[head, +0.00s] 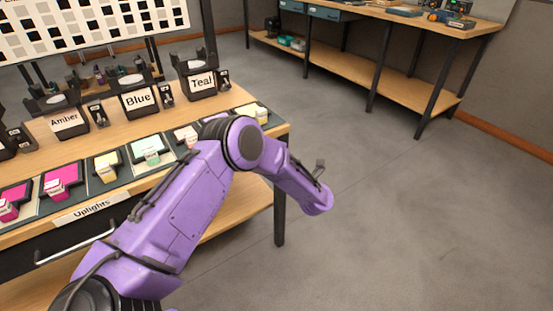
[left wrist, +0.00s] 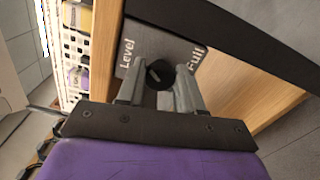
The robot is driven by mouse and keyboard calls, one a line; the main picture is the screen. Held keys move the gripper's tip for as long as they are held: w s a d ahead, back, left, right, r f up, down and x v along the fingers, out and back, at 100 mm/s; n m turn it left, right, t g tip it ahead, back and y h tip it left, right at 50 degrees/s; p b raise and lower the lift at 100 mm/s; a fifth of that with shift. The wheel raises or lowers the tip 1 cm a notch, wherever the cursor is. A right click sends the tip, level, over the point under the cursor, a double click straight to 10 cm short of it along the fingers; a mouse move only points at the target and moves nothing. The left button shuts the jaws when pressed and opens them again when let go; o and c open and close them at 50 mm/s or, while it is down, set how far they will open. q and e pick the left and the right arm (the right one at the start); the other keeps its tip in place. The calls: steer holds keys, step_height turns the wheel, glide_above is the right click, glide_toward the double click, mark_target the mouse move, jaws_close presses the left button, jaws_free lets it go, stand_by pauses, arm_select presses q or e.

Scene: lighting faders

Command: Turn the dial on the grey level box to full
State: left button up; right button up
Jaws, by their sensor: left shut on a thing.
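In the left wrist view the grey level box (left wrist: 152,43) shows a flat grey face with the words "Level" and "Full" on either side. A round black dial (left wrist: 159,75) sits between the words. My left gripper (left wrist: 160,70) has one finger on each side of the dial and is shut on it. The dial's lower part and any pointer setting are hard to make out. The head view shows neither the box nor the dial. One purple arm of mine crosses that view, with no gripper jaws visible.
The head view shows a wooden table with black stands labelled Amber (head: 66,122), Blue (head: 139,99) and Teal (head: 201,83). Coloured swatches line its front edge, above an "Uplights" label (head: 89,208). A workbench (head: 380,75) stands at the back right. The floor between is clear.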

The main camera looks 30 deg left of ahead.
arm_select(q)
steer(key=m+p, duration=0.1)
steer(key=m, duration=0.5)
steer(key=m+p, duration=0.1)
steer(key=m, duration=0.6)
steer(key=m+p, duration=0.1)
steer(key=m, duration=0.5)
steer(key=shift+s+f+m, duration=0.2)
steer(key=shift+f+m, duration=0.1)
steer(key=shift+f, duration=0.05)
steer(key=shift+m, duration=0.3)
steer(key=o, duration=1)
steer(key=shift+r, duration=0.1)
steer(key=v, duration=1)
steer(key=shift+s+d, duration=0.15)
steer(key=shift+d, duration=0.1)
